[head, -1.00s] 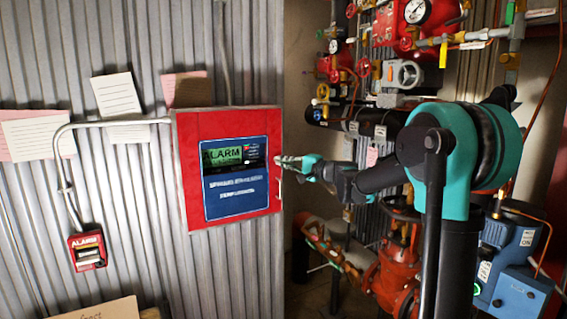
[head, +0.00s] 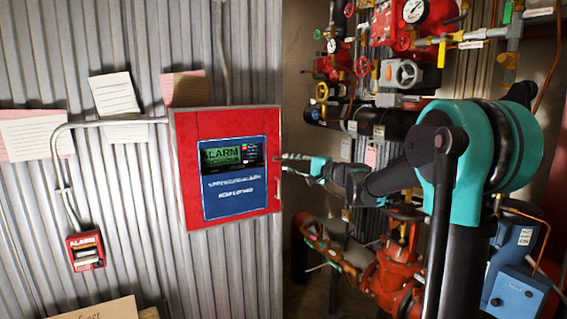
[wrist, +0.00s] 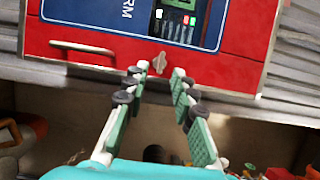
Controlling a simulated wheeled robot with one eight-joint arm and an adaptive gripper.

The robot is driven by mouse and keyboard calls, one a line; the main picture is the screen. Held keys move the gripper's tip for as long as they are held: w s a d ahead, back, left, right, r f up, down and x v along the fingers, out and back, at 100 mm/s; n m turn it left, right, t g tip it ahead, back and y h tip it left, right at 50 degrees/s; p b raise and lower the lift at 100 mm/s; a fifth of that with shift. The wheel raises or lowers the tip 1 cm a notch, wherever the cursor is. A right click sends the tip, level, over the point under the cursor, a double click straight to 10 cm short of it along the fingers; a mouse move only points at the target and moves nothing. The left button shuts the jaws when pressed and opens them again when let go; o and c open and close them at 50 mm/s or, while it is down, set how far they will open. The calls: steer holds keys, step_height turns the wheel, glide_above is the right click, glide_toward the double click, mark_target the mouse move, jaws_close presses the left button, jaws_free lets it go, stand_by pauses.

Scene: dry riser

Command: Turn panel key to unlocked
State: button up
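The red alarm panel (head: 228,218) is on the corrugated wall, with a blue front plate and a green ALARM screen. Its key (wrist: 159,62), small and grey-brown, stands near the panel's edge in the wrist view. My gripper (wrist: 159,80) is open, with one green-padded finger on each side of the key's line. The key shows just beyond the gap between the fingertips; I cannot tell whether they touch it. In the head view my gripper (head: 284,160) is at the panel's right edge, and the key cannot be made out there.
A pale bar handle (wrist: 83,48) is on the panel left of the key in the wrist view. Red valves and pipes (head: 395,275) and a blue box (head: 520,295) crowd the right side. A small red alarm station (head: 86,251) is on the wall at left.

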steer(key=v, duration=0.8)
steer(key=s+d+f+n+g+h, duration=0.2)
steer(key=s+f+h, duration=0.2)
steer(key=s+f, duration=0.55)
steer(key=s+d+f+n+g+h, duration=0.25)
steer(key=s+f, duration=0.45)
steer(key=f, duration=0.6)
steer(key=s+d+f+n+g+h, duration=0.1)
steer(key=s+d+f+n+h, duration=0.1)
steer(key=s+d+f+h, duration=0.6)
steer(key=s+d+f, duration=0.6)
steer(key=s, duration=0.1)
steer(key=shift+s, duration=0.3)
steer(key=shift+a+h, duration=0.1)
steer(key=shift+h, duration=0.15)
